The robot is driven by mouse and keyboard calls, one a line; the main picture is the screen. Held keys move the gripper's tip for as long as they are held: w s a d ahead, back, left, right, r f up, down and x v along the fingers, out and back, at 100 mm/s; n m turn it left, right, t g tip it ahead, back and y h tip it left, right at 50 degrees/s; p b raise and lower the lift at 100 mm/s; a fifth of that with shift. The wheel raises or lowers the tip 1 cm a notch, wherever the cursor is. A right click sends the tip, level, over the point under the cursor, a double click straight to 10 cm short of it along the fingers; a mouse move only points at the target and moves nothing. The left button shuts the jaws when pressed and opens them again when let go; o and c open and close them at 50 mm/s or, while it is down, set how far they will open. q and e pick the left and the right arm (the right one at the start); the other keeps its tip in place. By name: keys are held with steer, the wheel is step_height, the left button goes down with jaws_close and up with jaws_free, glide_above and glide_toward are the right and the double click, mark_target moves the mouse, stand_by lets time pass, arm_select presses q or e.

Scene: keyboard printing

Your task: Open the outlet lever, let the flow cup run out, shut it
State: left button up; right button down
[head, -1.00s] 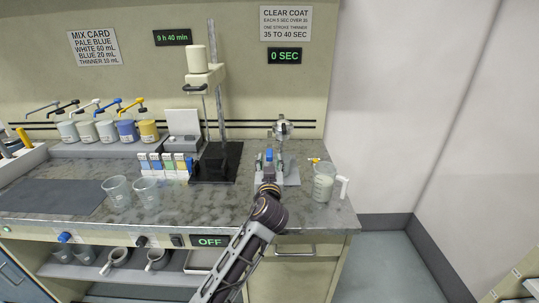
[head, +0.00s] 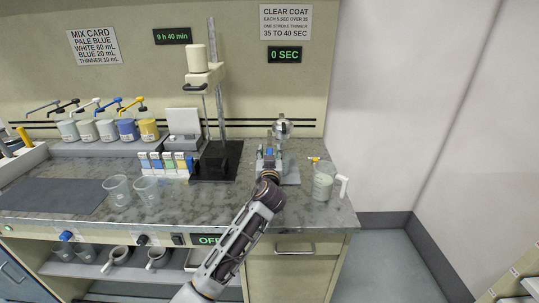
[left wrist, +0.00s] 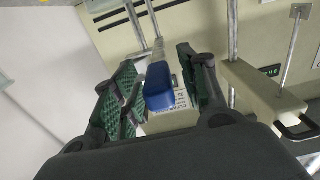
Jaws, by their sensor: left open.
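The metal flow cup (head: 283,127) stands on its stand (head: 291,174) near the back right of the counter. The outlet lever has a blue grip (left wrist: 158,88) on a metal rod; in the head view it is mostly hidden by my gripper. My left gripper (head: 269,158) is in front of the stand. In the left wrist view its green-padded fingers are open, one on each side of the blue grip, with visible gaps. The timer display (head: 285,55) reads 0 SEC. My right gripper is out of view.
A clear jug (head: 323,181) of pale liquid with a white handle stands close to the right of the stand. A mixer on a column (head: 216,110) and colour cards (head: 166,164) are to the left. Two clear cups (head: 117,189) stand further left.

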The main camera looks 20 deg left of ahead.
arm_select(q)
steer(key=shift+c, duration=0.4)
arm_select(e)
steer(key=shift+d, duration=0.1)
arm_select(q)
jaws_close()
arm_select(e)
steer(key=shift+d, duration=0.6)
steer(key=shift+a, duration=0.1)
